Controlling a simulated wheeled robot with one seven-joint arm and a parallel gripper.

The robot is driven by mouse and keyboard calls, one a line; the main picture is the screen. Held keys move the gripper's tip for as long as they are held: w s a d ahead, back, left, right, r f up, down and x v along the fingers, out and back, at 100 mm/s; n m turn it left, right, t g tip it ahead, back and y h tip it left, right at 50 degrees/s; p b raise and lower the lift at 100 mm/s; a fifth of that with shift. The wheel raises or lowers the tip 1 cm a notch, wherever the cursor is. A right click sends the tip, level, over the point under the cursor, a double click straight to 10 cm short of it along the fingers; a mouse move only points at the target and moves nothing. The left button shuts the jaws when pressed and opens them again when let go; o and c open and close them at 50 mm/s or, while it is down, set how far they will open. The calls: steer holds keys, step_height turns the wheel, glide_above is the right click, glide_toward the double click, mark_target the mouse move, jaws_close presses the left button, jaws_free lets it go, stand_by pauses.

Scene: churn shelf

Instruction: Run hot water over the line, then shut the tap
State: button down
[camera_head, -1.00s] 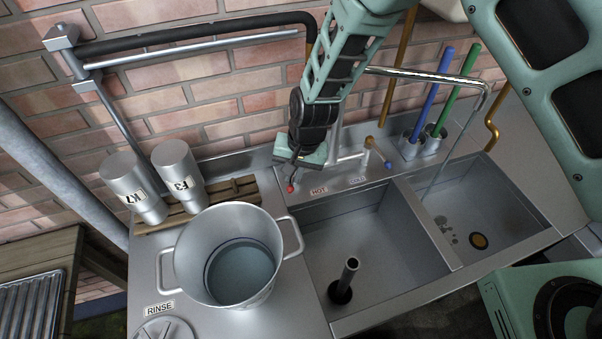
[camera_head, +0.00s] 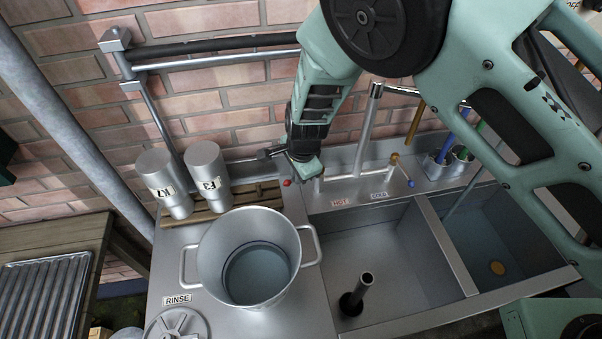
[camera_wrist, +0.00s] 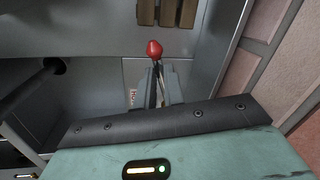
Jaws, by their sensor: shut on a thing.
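The hot tap lever has a red knob (camera_head: 287,182) and stands behind the HOT label (camera_head: 340,202). My gripper (camera_head: 304,170) is at this lever. In the wrist view the red knob (camera_wrist: 154,49) sticks out beyond my fingers (camera_wrist: 157,88), which are shut on the lever's stem. The cold tap lever with a blue knob (camera_head: 411,183) stands to the right, apart from my gripper. A thin stream (camera_head: 468,194) slants down into the right basin (camera_head: 500,235). My arm hides the spout's outlet.
A two-handled pot (camera_head: 203,255) holding liquid stands on the counter at left. Two metal canisters (camera_head: 163,180) (camera_head: 207,172) sit on a wooden rack behind it. An upright pipe (camera_head: 362,287) stands in the left basin. Blue- and green-handled brushes (camera_head: 440,165) stand at the right.

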steer(key=shift+w+a+m, duration=0.2)
steer(key=shift+w+m, duration=0.05)
steer(key=shift+m, duration=0.15)
steer(key=c, duration=1.5)
jaws_free()
steer(key=shift+r, duration=0.15)
steer(key=s+d+r+b, duration=0.1)
steer(key=r+b, duration=0.1)
steer(key=r, duration=0.6)
steer(key=s+r+b, duration=0.2)
steer(key=r, duration=0.6)
steer(key=shift+d+r, duration=0.4)
